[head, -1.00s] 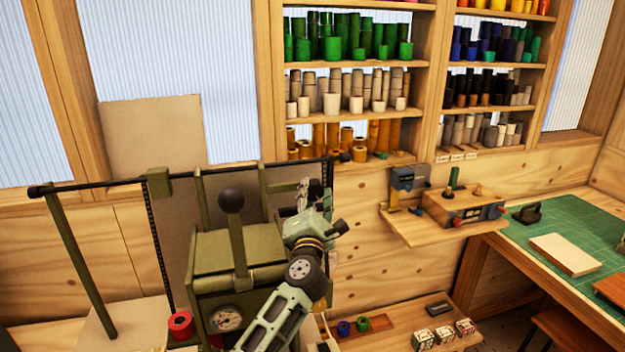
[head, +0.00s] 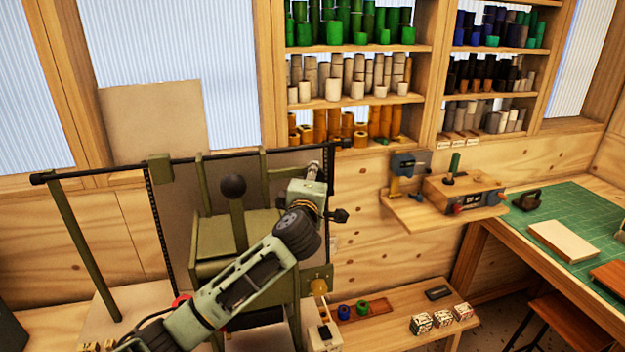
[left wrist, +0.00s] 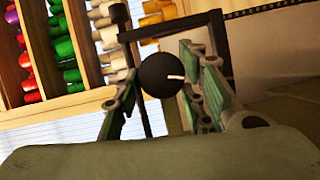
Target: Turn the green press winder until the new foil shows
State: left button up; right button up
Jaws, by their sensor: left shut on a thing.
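The olive-green press (head: 215,238) stands left of centre in the head view, with its ball-topped lever (head: 233,187) upright. My left gripper (head: 322,205) is at the press's upper right side, its arm crossing the press front from the lower left. In the left wrist view a round black knob (left wrist: 160,75), which I take for the winder's, sits between the fingers of the left gripper (left wrist: 163,100). The gripper is shut on it. The winder's body and the foil are largely hidden by the gripper and arm, so the foil's colour cannot be told. My right gripper is out of view.
A black rail (head: 110,170) spans behind the press. Shelves of coloured rolls (head: 350,75) stand at the back. A small wall shelf (head: 445,220) holds tools. A low bench (head: 405,325) holds two small rolls and boxes. A green mat (head: 575,225) covers the right table.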

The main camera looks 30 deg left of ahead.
pick_arm(q)
jog(key=shift+r+m, duration=0.2)
jog(key=shift+m, duration=0.1)
dwell(0.4)
jog(key=o, duration=1.1)
jog(key=shift+f, duration=0.1)
jog(key=v, duration=1.2)
jog(key=shift+c, duration=0.2)
